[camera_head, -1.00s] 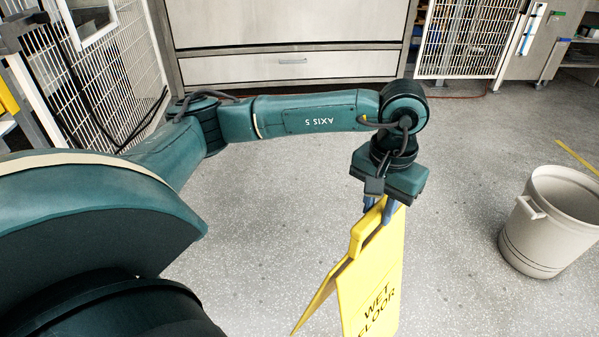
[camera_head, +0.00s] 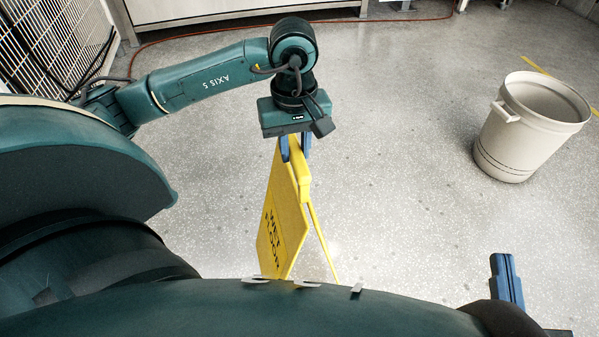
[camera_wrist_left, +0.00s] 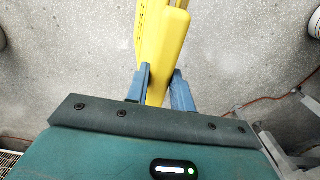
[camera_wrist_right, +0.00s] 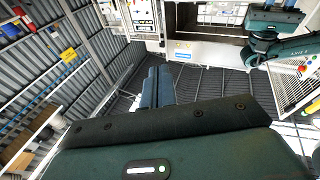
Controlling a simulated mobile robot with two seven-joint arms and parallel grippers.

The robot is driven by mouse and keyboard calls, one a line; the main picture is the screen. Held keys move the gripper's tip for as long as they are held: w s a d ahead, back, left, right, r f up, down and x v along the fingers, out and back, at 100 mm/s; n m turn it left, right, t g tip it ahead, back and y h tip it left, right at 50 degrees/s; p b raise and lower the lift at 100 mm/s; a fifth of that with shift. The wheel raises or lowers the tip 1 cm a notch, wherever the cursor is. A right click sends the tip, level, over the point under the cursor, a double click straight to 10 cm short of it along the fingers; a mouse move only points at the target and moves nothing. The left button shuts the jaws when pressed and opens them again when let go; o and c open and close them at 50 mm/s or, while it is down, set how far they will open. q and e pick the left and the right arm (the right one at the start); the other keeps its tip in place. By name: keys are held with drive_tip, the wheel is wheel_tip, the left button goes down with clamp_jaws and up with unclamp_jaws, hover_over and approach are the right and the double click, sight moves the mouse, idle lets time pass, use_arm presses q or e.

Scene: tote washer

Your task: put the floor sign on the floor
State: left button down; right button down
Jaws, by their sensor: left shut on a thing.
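The yellow floor sign (camera_head: 283,222) hangs upright below my left gripper (camera_head: 294,150) in the head view, its two panels spread apart at the bottom. The left gripper is shut on the sign's top edge; the left wrist view shows the yellow top (camera_wrist_left: 163,50) between its blue fingers (camera_wrist_left: 159,88). The sign's lower end is partly hidden behind my own body, so I cannot tell whether it touches the floor. My right gripper (camera_head: 507,280) is at the lower right; its blue fingers (camera_wrist_right: 157,88) are together and empty in the right wrist view.
A beige bin (camera_head: 526,130) stands on the grey speckled floor (camera_head: 400,190) at the right. A white wire fence (camera_head: 60,40) is at the upper left, and an orange cable (camera_head: 215,32) runs along the back. Floor between sign and bin is clear.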

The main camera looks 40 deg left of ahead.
use_arm(q)
wheel_tip(320, 180, down, 7)
drive_tip(key=b, duration=0.2)
use_arm(e)
drive_tip(key=shift+a+r+t+y, duration=0.15)
drive_tip(key=shift+r+t+y, duration=0.1)
drive_tip(key=shift+t+y, duration=0.05)
use_arm(q)
drive_tip(key=shift+f, duration=0.1)
use_arm(e)
drive_tip(key=shift+f, duration=0.15)
use_arm(q)
drive_tip(key=c, duration=1.2)
unclamp_jaws()
use_arm(e)
drive_tip(key=shift+w+r, duration=0.15)
drive_tip(key=shift+r, duration=0.2)
